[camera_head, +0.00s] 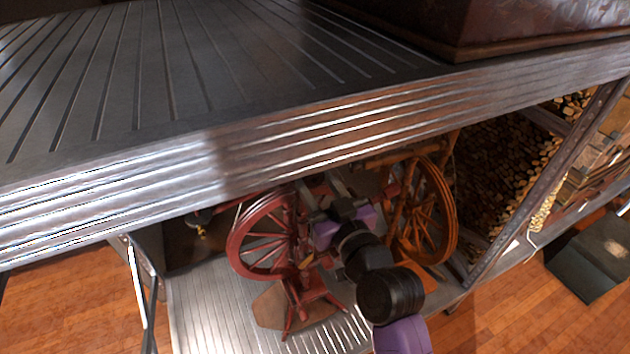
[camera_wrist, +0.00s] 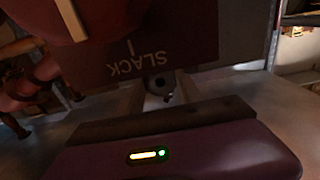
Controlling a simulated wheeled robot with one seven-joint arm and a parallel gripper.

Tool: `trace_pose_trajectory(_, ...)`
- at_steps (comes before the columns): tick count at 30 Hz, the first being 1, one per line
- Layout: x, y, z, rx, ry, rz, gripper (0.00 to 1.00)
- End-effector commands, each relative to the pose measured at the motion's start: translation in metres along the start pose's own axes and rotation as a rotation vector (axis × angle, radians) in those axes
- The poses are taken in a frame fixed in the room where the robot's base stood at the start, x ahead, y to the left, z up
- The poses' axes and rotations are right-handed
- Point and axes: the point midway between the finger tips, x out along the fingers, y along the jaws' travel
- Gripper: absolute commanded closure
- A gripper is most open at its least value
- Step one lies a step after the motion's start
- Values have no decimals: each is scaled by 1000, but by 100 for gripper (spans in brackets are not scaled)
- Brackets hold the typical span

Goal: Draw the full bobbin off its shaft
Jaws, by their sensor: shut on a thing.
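A red spinning wheel (camera_head: 262,238) stands on the lower shelf in the head view. My gripper (camera_head: 322,203) reaches in at its upper right, partly hidden by my own arm. In the wrist view my gripper (camera_wrist: 160,97) is shut on a small dark round part (camera_wrist: 160,82) with a dark spot at its middle. Just behind it is a dark brown panel (camera_wrist: 190,30) with the word SLACK upside down and a short pale mark. I cannot make out the bobbin or its shaft for certain in either view.
An orange-brown spinning wheel (camera_head: 436,212) stands close to the right of my arm. The ribbed upper metal shelf (camera_head: 130,70) overhangs from above, its thick front edge near my gripper. The lower shelf (camera_head: 205,300) has bare room at front left.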

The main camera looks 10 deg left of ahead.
Motion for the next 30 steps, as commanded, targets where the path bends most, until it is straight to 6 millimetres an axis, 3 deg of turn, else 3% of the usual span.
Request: trace_pose_trajectory(30,-56,1,1,0,0,1,77)
